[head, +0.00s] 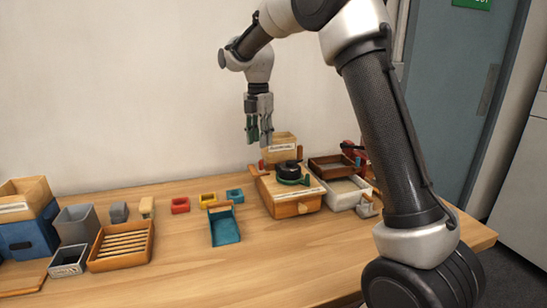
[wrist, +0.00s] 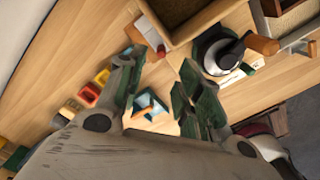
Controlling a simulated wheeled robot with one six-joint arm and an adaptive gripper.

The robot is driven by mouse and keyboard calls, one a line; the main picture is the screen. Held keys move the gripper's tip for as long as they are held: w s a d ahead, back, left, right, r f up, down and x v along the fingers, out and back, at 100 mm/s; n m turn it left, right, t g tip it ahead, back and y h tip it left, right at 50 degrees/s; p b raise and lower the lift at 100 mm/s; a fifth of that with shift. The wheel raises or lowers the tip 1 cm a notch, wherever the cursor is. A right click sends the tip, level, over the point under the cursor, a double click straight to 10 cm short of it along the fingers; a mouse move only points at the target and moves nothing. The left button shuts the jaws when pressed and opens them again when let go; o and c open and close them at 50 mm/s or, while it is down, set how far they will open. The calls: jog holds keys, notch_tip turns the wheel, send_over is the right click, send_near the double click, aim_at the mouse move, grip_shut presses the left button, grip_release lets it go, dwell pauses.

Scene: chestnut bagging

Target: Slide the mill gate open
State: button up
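A small reddish-tipped tab (head: 262,165) sticks out at the left; I cannot tell for certain which part is the gate. In the wrist view, the hopper (wrist: 178,28) is at the top and the black top (wrist: 222,48) is to its lower right. My gripper (head: 259,141) is open and empty above and left of the hopper, its green fingers (wrist: 160,65) apart, touching nothing.
Left of the mill stand a blue scoop tray (head: 225,228), a slatted wooden tray (head: 122,246), grey bins (head: 76,226) and small coloured cups (head: 180,205). Screened trays (head: 345,190) crowd the mill's right. The front of the table is clear.

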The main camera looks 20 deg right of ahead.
jog(key=shift+w+d+r+m, duration=0.1)
jog(key=shift+r+m, duration=0.05)
jog(key=shift+m, duration=0.65)
notch_tip(320, 180, down, 8)
jog(key=shift+r, duration=0.1)
grip_shut()
